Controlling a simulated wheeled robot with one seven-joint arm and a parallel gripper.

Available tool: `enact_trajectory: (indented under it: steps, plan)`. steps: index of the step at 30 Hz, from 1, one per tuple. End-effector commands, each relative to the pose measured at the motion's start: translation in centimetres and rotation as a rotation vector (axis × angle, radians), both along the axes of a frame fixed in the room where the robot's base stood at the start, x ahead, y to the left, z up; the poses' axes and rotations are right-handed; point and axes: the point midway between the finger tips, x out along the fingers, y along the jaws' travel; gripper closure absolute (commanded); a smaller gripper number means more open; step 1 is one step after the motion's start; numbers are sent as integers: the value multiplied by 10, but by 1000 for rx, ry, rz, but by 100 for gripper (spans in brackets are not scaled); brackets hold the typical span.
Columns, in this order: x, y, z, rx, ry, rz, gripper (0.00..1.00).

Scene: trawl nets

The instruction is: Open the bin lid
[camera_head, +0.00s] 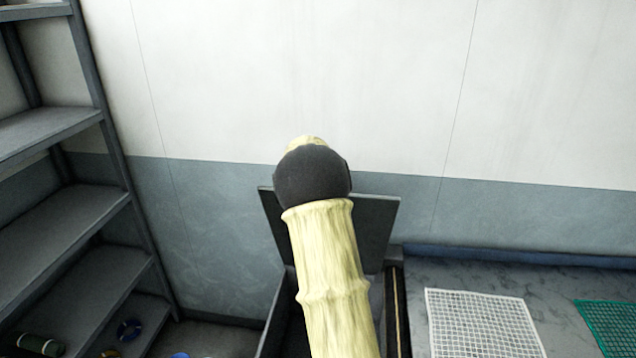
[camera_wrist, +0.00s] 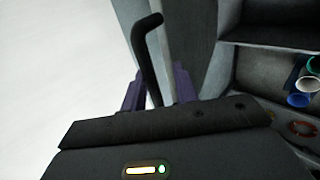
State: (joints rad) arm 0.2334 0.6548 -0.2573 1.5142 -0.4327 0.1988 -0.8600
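The bin lid (camera_head: 377,222) is a dark panel standing raised, nearly upright, behind my arm in the head view. The bin (camera_head: 277,318) below it is partly hidden by my arm, and its top shows open. In the wrist view a dark bent handle (camera_wrist: 146,55) stands between the two purple fingers of my gripper (camera_wrist: 159,90). The handle lies close to the left finger, and a gap shows on the right, so the fingers look apart. A dark panel (camera_wrist: 192,40), apparently the lid, is behind the handle. My gripper is hidden in the head view.
A grey shelf unit (camera_head: 62,225) stands at left, with a green roll (camera_head: 38,345) and a blue ring (camera_head: 129,329) low down. At right a worktop (camera_head: 480,274) bears a white mesh (camera_head: 482,322) and a green mesh (camera_head: 612,322). A wall is close behind.

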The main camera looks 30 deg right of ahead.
Motion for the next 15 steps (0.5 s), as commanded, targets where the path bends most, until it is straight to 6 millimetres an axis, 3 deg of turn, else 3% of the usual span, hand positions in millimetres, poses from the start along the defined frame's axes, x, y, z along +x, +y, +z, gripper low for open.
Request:
enact_trajectory:
  steps: [15]
  plan:
    - [-41, 31, 44, 0, -6, -3, 70]
